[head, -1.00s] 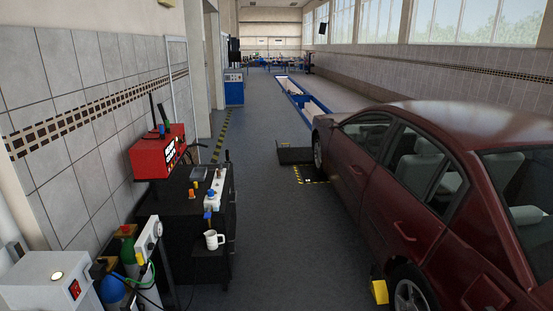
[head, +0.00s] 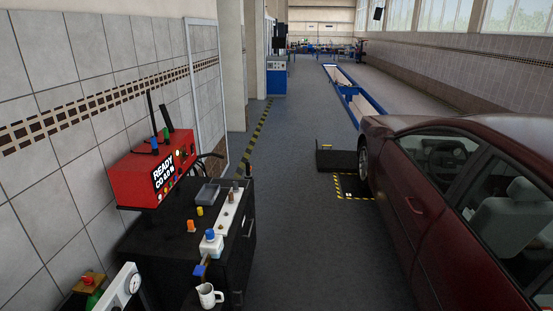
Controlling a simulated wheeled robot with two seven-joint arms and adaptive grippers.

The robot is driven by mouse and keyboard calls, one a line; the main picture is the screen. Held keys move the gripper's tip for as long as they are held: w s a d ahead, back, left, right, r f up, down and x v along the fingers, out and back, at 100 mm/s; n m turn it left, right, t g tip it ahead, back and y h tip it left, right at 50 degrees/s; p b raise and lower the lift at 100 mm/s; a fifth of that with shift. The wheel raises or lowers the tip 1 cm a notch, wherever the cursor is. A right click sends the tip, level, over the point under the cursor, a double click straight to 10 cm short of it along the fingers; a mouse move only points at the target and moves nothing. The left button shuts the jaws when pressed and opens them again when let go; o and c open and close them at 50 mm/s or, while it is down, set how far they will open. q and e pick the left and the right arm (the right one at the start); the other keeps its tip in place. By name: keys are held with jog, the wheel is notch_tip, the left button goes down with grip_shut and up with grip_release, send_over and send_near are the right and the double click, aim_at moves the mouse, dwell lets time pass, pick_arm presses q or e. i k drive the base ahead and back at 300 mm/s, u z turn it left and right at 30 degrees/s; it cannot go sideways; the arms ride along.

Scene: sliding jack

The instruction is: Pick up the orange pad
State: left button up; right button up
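A small orange object (head: 191,226) stands on top of the black cart (head: 150,240) in the left half of the head view. It looks like a short upright piece, and I cannot tell if it is the orange pad. A small yellow piece (head: 199,211) stands close to it. No other clearly orange pad-like thing shows. Neither of my grippers is in view.
A dark red car (head: 450,220) fills the right side. A black box (head: 337,155) sits by its wheel. The grey floor between is free.

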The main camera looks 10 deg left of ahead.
aim_at(190, 223)
jog(key=u, duration=0.65)
jog(key=i, duration=1.55)
jog(key=u, duration=1.05)
